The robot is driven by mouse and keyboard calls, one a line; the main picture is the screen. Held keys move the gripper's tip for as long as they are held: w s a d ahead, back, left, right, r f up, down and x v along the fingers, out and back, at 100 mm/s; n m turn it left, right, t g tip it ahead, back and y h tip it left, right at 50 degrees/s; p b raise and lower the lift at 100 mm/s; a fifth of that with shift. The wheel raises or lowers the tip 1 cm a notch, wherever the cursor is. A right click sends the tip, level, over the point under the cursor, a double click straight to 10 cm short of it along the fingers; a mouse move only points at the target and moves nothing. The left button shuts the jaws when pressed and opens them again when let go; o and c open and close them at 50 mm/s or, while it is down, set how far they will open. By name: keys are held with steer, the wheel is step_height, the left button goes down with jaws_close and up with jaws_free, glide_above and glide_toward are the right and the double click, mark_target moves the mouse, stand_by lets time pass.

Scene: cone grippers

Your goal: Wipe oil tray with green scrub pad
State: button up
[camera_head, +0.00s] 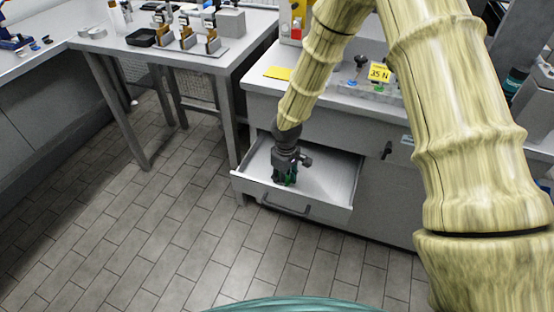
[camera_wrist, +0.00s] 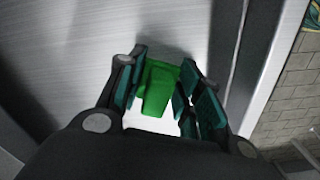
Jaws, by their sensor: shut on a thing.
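The green scrub pad (camera_wrist: 160,88) is between the two fingers of my gripper (camera_wrist: 162,62) in the wrist view. My gripper (camera_head: 286,178) is shut on the pad and points down inside an open drawer (camera_head: 332,182). In the head view the fingers largely hide the pad. Whether the pad touches the drawer floor (camera_wrist: 75,45) is hard to tell. A small black tray (camera_head: 141,38), which looks like the oil tray, lies on the left table, far from my gripper.
The drawer's front wall with its handle (camera_head: 287,207) and its side walls surround my gripper. A yellow pad (camera_head: 278,73) and a fixture with a yellow label (camera_head: 379,73) are on the counter above. Several brass-coloured devices (camera_head: 186,38) stand beside the black tray. The tiled floor (camera_head: 150,225) is clear.

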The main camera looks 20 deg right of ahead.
steer(key=shift+w+a, duration=0.25)
steer(key=shift+a, duration=0.1)
step_height(320, 180, up, 4)
steer(key=p, duration=0.2)
steer(key=shift+a+f+p, duration=0.1)
steer(key=shift+p, duration=0.3)
steer(key=shift+w+a+r+p, duration=0.15)
steer(key=shift+a+r+p, duration=0.05)
steer(key=shift+r+p, duration=0.45)
steer(key=shift+d+r+p, duration=0.1)
steer(key=shift+r+p, duration=1.3)
steer(key=shift+r, duration=0.2)
